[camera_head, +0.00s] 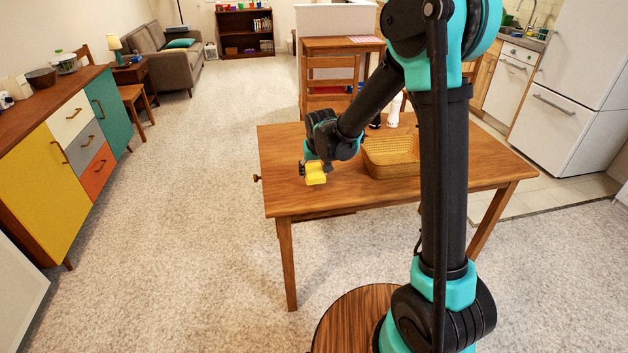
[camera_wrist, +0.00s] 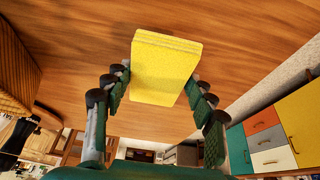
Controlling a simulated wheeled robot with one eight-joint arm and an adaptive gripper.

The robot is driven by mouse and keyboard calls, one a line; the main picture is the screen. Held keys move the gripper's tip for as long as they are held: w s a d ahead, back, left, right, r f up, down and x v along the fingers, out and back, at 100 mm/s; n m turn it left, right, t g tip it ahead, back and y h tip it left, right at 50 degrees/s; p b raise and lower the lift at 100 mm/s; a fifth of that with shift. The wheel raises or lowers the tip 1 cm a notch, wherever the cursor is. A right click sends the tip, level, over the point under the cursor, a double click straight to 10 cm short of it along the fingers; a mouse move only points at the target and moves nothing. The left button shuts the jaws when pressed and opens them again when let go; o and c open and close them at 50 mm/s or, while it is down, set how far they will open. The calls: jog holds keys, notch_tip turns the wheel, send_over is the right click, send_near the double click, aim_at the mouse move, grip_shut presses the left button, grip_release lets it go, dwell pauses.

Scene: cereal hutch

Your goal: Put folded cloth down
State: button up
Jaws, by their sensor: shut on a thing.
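The folded cloth is yellow and layered. In the head view the folded cloth (camera_head: 316,173) is at my gripper (camera_head: 311,165), over the left part of the wooden table (camera_head: 285,197). In the wrist view the folded cloth (camera_wrist: 165,68) sits between the fingertips of my gripper (camera_wrist: 160,85), with the wooden tabletop (camera_wrist: 70,45) behind it. My gripper is shut on the cloth. I cannot tell whether the cloth touches the tabletop.
A wicker basket (camera_head: 391,158) stands on the table to the right of my gripper, and a white bottle (camera_head: 394,114) is behind it. The table's left front area is bare. A sideboard (camera_head: 60,150) with coloured doors stands at the far left.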

jog(key=shift+f, duration=1.85)
jog(key=shift+f, duration=0.1)
jog(key=o, duration=1.4)
jog(key=shift+o, duration=0.2)
jog(key=v, duration=1.2)
jog(key=s+d+f+m, duration=0.1)
jog(key=s+d+f, duration=0.2)
jog(key=s+d, duration=0.8)
jog(key=s+d+f+m+h, duration=0.1)
jog(key=s+d+f+m, duration=0.1)
jog(key=s+d, duration=0.9)
jog(key=d+f, duration=0.1)
jog(key=d, duration=0.1)
jog(key=shift+s+d, duration=0.2)
jog(key=shift+d, duration=0.1)
